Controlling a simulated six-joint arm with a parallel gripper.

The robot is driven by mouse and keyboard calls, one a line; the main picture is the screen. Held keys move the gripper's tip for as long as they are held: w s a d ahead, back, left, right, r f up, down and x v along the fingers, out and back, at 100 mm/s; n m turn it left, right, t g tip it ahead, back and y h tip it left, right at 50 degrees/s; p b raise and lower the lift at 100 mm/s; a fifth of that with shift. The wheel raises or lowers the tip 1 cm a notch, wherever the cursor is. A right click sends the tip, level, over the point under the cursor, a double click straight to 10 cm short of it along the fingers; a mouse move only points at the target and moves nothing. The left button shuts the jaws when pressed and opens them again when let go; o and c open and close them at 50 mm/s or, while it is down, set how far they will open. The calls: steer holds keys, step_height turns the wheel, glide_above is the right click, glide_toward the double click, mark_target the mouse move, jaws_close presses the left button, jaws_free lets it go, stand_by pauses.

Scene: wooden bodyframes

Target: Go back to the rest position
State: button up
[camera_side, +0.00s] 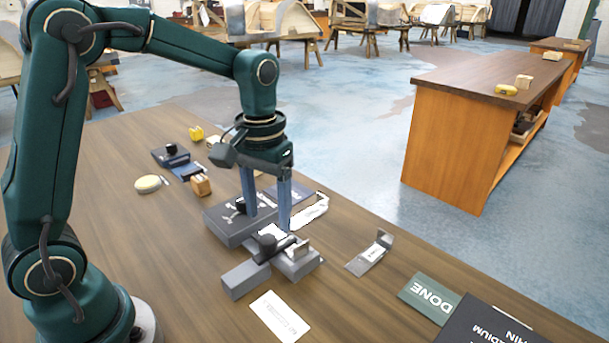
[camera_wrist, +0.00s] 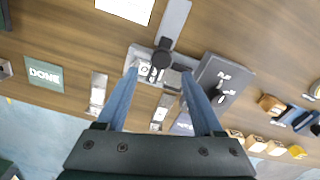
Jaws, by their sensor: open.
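My gripper (camera_side: 268,222) points down over the table, its two blue fingers spread with nothing held between them. In the side view its fingertips are by the grey dial box (camera_side: 222,226) and the grey fixture with a black knob (camera_side: 285,262). In the wrist view the open fingers (camera_wrist: 160,73) frame the fixture (camera_wrist: 134,52) and its black knob (camera_wrist: 162,58); the dial box (camera_wrist: 237,72) is just right of the right finger. I cannot tell whether a fingertip touches anything.
A metal bracket (camera_side: 370,254), white card (camera_side: 280,316), green DONE card (camera_side: 430,298) and black board (camera_side: 490,325) lie toward the front right. A wooden block (camera_side: 200,185), pale oval piece (camera_side: 148,184) and yellow block (camera_side: 196,133) are farther back. Bare tabletop lies left of the fixture.

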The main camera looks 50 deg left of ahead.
steer(key=shift+r, duration=0.2)
steer(key=s+d+r+m+t, duration=0.1)
steer(key=s+r+t, duration=0.1)
steer(key=s, duration=0.4)
steer(key=s+d+r+m+t, duration=0.1)
steer(key=s+r+m+t, duration=0.1)
steer(key=s, duration=0.4)
steer(key=shift+r+t, duration=0.35)
steer(key=shift+t, duration=0.45)
